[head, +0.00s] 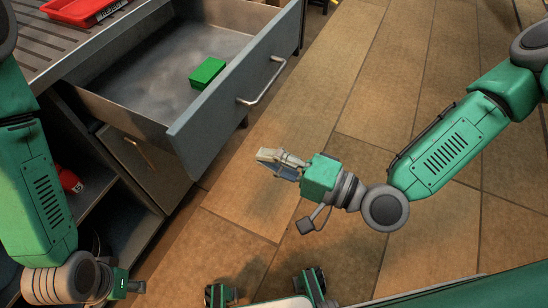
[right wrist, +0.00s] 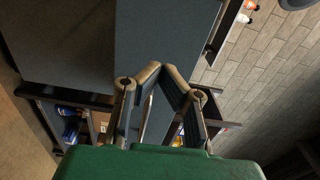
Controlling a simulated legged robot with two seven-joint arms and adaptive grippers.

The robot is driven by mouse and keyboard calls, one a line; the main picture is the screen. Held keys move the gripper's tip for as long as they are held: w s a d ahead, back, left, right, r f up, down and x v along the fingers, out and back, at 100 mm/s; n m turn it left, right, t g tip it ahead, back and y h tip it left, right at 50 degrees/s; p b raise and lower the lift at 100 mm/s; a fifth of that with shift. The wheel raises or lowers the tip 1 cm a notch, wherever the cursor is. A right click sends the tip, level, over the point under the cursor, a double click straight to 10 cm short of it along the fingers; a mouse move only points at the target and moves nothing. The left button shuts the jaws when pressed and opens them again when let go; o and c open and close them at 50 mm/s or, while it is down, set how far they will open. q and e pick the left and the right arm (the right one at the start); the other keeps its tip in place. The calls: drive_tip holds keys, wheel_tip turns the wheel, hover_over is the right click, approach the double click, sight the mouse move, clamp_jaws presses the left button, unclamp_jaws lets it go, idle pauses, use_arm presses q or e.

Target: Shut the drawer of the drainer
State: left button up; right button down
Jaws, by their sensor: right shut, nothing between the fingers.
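The drainer's drawer (head: 190,128) is pulled well out in the head view, with a grey-blue front and a metal bar handle (head: 263,86). A green block (head: 207,73) lies inside it. My right gripper (head: 266,156) is shut and empty, below and right of the drawer front in the picture, apart from the handle. In the right wrist view its fingertips (right wrist: 163,69) meet in front of large dark grey panels. My left gripper (head: 128,286) is at the lower left, mostly hidden behind its own wrist; its fingers cannot be made out.
The drainer's ribbed metal top (head: 70,45) carries a red tray (head: 84,10) at the upper left. Below the drawer are a cupboard door (head: 145,165) and open shelves with a red item (head: 70,181). The tiled floor (head: 340,75) right of the drawer is clear.

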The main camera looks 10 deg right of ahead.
sight(211, 134)
drive_tip(key=b+x, duration=0.1)
drive_tip(key=x, duration=0.8)
drive_tip(key=shift+w+d+f, duration=0.1)
drive_tip(key=shift+w+d, duration=0.05)
drive_tip(key=shift+w, duration=0.05)
drive_tip(key=shift+x, duration=0.8)
drive_tip(key=shift+s, duration=0.15)
